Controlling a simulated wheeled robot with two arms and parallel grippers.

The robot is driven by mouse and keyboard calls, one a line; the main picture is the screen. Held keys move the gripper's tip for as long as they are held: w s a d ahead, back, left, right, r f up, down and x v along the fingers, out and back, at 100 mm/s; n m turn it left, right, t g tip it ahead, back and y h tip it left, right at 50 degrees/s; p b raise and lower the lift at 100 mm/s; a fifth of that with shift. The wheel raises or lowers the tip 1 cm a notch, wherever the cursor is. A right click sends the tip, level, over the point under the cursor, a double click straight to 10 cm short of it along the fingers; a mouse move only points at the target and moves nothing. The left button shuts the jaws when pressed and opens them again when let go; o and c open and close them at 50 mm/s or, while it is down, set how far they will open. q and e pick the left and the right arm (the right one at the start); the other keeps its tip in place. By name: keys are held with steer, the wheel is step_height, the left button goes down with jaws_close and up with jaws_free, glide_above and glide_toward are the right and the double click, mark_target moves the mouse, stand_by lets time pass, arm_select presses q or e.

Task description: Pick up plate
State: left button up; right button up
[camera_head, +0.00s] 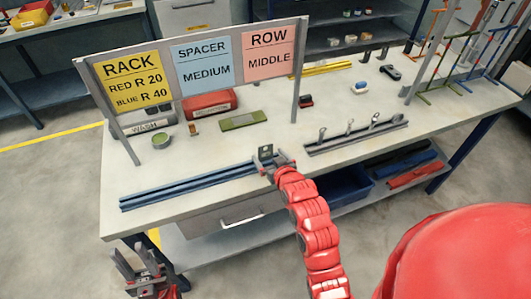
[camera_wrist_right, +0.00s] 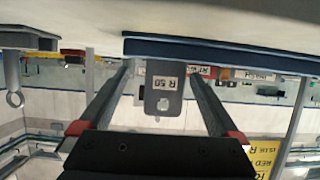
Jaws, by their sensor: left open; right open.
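A small dark grey plate (camera_head: 265,152) stands at the right end of the blue rail (camera_head: 185,187), near the table's front edge. In the right wrist view the plate (camera_wrist_right: 162,115) shows a pale label that seems to read R 50, and a small hole. My right gripper (camera_head: 278,165) is at the plate in the head view. In the wrist view its two fingers are apart on either side of the plate, with gaps visible, so it is open. My left gripper (camera_head: 138,272) is open and empty at the lower left, off the table's front edge.
A signboard (camera_head: 190,70) on posts stands behind the rail. A grey rack with hooks (camera_head: 355,137) lies to the right. Coloured stands (camera_head: 440,90) rise at the right.

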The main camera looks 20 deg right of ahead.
mark_target(266, 154)
steer(key=shift+w+a+p, duration=0.25)
steer(key=shift+w+p, duration=0.35)
steer(key=shift+w, duration=0.05)
steer(key=p+x, duration=0.1)
steer(key=x, duration=0.2)
steer(key=shift+a, duration=0.15)
steer(key=shift+w+f, duration=0.25)
steer(key=shift+f, duration=0.1)
jaws_close()
steer(key=shift+r, duration=0.1)
